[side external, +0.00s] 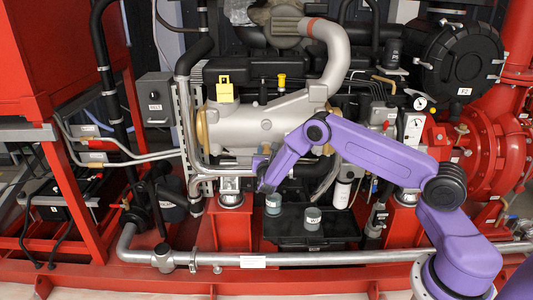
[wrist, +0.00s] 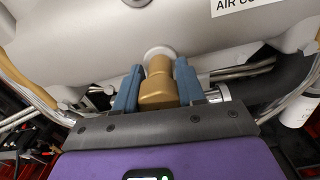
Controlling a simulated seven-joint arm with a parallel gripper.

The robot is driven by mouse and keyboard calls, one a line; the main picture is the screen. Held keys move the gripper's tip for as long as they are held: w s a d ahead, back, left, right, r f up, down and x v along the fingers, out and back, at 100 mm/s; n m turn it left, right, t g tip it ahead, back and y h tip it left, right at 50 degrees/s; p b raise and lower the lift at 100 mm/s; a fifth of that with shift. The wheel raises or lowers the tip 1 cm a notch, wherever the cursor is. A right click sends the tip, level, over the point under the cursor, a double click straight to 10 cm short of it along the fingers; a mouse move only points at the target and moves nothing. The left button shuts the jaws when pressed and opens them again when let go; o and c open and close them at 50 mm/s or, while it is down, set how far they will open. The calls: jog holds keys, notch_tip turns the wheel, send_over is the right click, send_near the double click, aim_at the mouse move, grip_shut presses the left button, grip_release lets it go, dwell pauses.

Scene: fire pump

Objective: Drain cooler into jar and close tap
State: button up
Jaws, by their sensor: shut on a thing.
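The cooler is a grey metal cylinder (side external: 262,130) across the middle of the side view; its underside (wrist: 90,55) fills the top of the wrist view. A brass tap (wrist: 158,90) sticks out of it below a pale round collar. My gripper (wrist: 157,78) has its blue fingers on either side of the tap and is shut on it. A grey jar (side external: 273,204) stands below my gripper. A second, similar jar (side external: 313,218) stands to its right. No liquid shows.
The jars stand on a black box or tray (side external: 290,240) between red posts (side external: 234,230). A grey pipe (side external: 330,259) runs along the front. A dark hose (wrist: 275,85) and thin metal pipes crowd the right of my gripper in the wrist view.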

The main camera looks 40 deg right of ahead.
jog(key=shift+r+m, duration=0.1)
jog(key=shift+m, duration=0.2)
jog(key=m, duration=0.4)
jog(key=shift+m, duration=0.3)
jog(key=m, duration=0.4)
jog(key=shift+d+m, duration=0.1)
jog(key=shift+m, duration=0.2)
jog(key=m, duration=0.5)
jog(key=shift+s+m, duration=0.1)
jog(key=shift+m, duration=0.2)
jog(key=m, duration=0.4)
jog(key=shift+f+m, duration=0.2)
jog(key=shift+m, duration=0.1)
jog(key=o, duration=1.1)
jog(key=shift+c, duration=0.2)
